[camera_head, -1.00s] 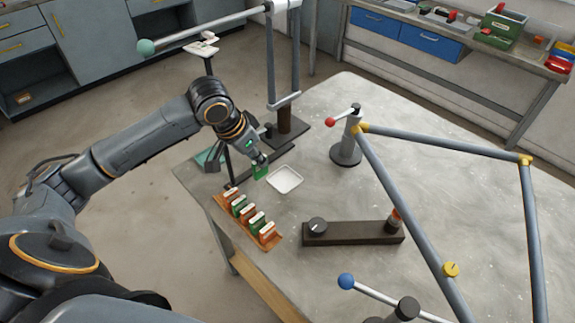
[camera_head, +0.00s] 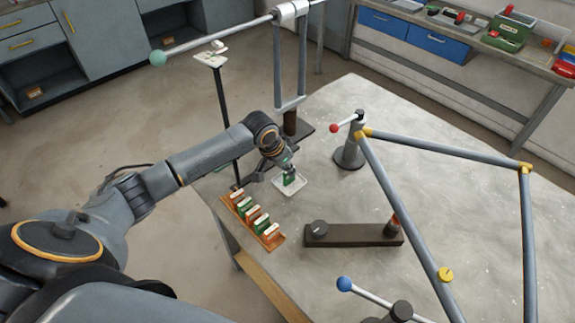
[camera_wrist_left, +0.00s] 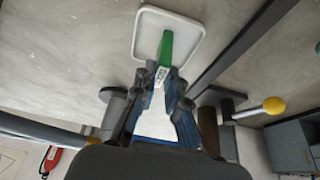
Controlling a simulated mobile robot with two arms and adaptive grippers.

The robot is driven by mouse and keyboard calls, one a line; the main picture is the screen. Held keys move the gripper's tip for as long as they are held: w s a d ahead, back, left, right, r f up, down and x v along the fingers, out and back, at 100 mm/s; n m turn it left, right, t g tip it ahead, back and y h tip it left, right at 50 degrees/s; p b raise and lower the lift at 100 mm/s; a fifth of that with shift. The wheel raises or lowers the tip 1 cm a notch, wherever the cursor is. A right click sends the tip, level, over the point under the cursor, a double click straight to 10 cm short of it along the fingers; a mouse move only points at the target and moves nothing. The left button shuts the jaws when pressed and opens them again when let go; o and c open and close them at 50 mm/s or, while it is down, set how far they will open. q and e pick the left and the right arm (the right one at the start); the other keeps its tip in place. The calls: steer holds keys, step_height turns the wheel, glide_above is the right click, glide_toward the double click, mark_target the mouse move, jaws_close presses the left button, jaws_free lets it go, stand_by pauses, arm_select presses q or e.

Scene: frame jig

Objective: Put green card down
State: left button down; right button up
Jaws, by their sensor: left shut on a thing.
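The green card (camera_head: 289,179) is upright in my left gripper (camera_head: 287,170), which is shut on it. In the left wrist view the card (camera_wrist_left: 166,47) stands out from between the fingers (camera_wrist_left: 162,82), over the white tray (camera_wrist_left: 188,24). The tray (camera_head: 296,187) lies on the grey table, and the card is over its middle. I cannot tell whether the card's lower edge touches the tray floor. My right gripper is in neither view.
An orange rack (camera_head: 275,243) with several green and orange cards stands at the table's left edge. A dark bar with a knob (camera_head: 350,234) lies right of it. A grey tube frame (camera_head: 446,149) spans the right side. Bare table lies between.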

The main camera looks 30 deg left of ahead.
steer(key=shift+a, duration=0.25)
arm_select(q)
steer(key=shift+f, duration=0.1)
steer(key=c, duration=1.4)
jaws_free()
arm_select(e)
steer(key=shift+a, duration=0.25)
arm_select(q)
steer(key=shift+s+a+r, duration=0.1)
steer(key=shift+r, duration=0.35)
steer(key=b+v, duration=0.1)
steer(key=v, duration=1)
steer(key=shift+s+r, duration=0.15)
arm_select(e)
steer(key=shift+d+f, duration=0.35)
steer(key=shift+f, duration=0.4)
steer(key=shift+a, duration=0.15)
